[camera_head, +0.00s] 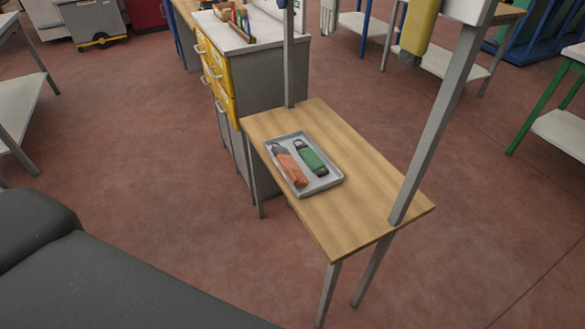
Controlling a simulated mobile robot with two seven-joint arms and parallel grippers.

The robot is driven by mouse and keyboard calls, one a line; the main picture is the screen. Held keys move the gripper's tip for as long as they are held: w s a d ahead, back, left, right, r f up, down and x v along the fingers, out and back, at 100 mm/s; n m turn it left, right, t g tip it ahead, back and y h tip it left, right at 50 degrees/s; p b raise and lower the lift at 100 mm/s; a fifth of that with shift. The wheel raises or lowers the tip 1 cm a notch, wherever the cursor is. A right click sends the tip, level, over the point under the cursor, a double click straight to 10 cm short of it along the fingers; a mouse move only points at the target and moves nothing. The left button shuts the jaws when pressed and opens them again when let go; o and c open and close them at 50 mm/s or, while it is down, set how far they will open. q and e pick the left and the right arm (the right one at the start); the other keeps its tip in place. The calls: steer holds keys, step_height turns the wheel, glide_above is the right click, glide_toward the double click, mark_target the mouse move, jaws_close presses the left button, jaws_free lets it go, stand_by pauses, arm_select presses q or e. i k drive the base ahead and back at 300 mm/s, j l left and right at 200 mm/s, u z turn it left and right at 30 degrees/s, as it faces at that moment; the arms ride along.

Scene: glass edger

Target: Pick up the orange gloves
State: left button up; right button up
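An orange item that looks like the folded gloves (291,168), with a greyish end, lies in the left half of a shallow grey tray (322,187). A green item with a dark end (311,158) lies beside it in the right half of the tray. The tray sits on a small wooden-topped table (347,220). Neither of my grippers is in view.
Metal posts (440,125) rise from the table's right side and far corner. A grey cabinet with yellow drawers (222,82) stands just behind the table. Other benches stand left and right. The reddish floor (130,150) left of the table is clear.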

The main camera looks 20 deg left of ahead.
mark_target(295, 174)
steer(key=z, duration=2.7)
steer(key=k+j+z, duration=0.15)
steer(key=z, duration=0.15)
steer(key=k+j, duration=2.45)
steer(key=i+j, duration=0.3)
steer(key=i, duration=0.05)
